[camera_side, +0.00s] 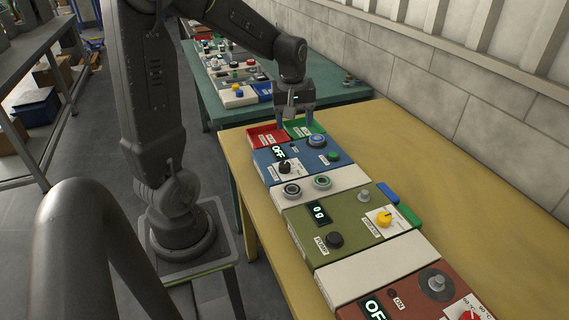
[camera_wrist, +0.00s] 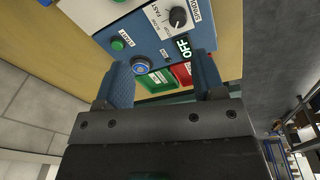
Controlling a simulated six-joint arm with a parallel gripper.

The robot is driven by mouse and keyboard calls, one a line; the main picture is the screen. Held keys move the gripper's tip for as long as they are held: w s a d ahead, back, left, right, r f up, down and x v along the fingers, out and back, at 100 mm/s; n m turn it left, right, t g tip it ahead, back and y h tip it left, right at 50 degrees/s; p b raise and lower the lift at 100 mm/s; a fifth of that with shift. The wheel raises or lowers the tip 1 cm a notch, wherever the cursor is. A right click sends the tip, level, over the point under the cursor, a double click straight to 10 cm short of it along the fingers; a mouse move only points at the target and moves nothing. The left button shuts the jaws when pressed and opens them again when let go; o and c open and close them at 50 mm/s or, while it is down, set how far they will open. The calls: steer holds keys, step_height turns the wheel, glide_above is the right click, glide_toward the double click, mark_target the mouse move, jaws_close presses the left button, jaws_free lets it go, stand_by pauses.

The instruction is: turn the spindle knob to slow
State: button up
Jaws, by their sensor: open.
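The spindle knob (camera_side: 284,168) is a black dial on a white plate on the blue panel (camera_side: 262,160). In the wrist view the spindle knob (camera_wrist: 178,17) shows near the top, right of centre, beside the words SLOW and FAST; I cannot tell for certain which its pointer marks. The panel's display (camera_wrist: 183,47) reads OFF. My gripper (camera_side: 296,120) is open and empty, above the far end of the blue panel near the red and green trays, apart from the knob. Its two blue-grey fingers (camera_wrist: 163,82) show in the wrist view.
The blue panel also carries a green start button (camera_wrist: 118,44) and a blue round button (camera_wrist: 139,67). Red (camera_side: 267,136) and green (camera_side: 305,130) trays lie beyond it. An olive panel (camera_side: 300,230) with a yellow knob (camera_side: 383,220) is nearer. The yellow table is bare at right.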

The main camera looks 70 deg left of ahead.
mark_target(284, 164)
steer(key=a+f+n, duration=0.1)
steer(key=f, duration=0.5)
steer(key=a+f+n, duration=0.1)
steer(key=a+f, duration=0.1)
steer(key=f, duration=0.3)
steer(key=a+f+n, duration=0.1)
steer(key=a+f, duration=0.1)
steer(key=f, duration=0.4)
steer(key=shift+s+a+f+g+h, duration=0.15)
steer(key=shift+a+f+g+h, duration=0.15)
steer(key=shift+f+g, duration=0.1)
steer(key=shift+c, duration=0.4)
steer(key=c, duration=0.8)
steer(key=shift+c, duration=0.2)
